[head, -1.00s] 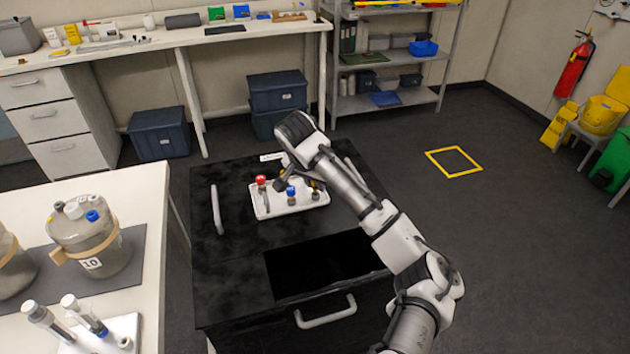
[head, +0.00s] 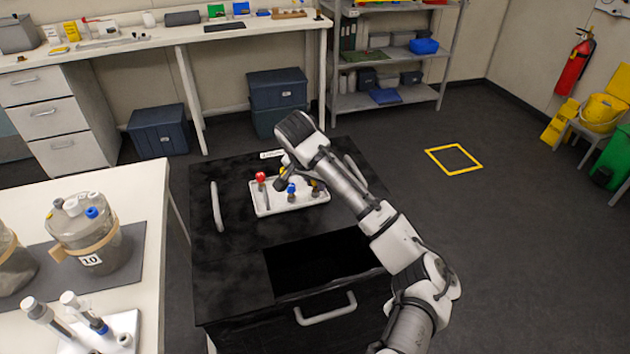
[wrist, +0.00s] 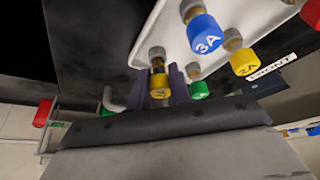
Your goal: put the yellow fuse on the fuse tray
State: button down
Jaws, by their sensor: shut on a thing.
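The white fuse tray (head: 265,211) lies on top of the black cabinet, and its rim also shows in the wrist view (wrist: 144,52). My gripper (wrist: 173,85) is shut on a yellow fuse (wrist: 160,88), held with its yellow cap toward the wrist camera. The fuse's metal end is over the tray's edge area; I cannot tell whether it touches the tray. A second yellow fuse (wrist: 243,62), marked 2A, stands on the tray.
A blue fuse (wrist: 204,34) marked 3A, a red fuse (head: 260,177) and a green fuse (wrist: 198,90) are close to my gripper. The cabinet top (head: 230,260) has a dark open recess (head: 315,262) in front of the tray. A white bench (head: 150,230) with bioreactors stands at left.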

jog(key=shift+f, duration=0.4)
dwell(0.3)
jog(key=c, duration=1.2)
grip_release()
jog(key=v, duration=1.3)
jog(key=shift+s+r, duration=0.2)
jog(key=shift+r, duration=0.15)
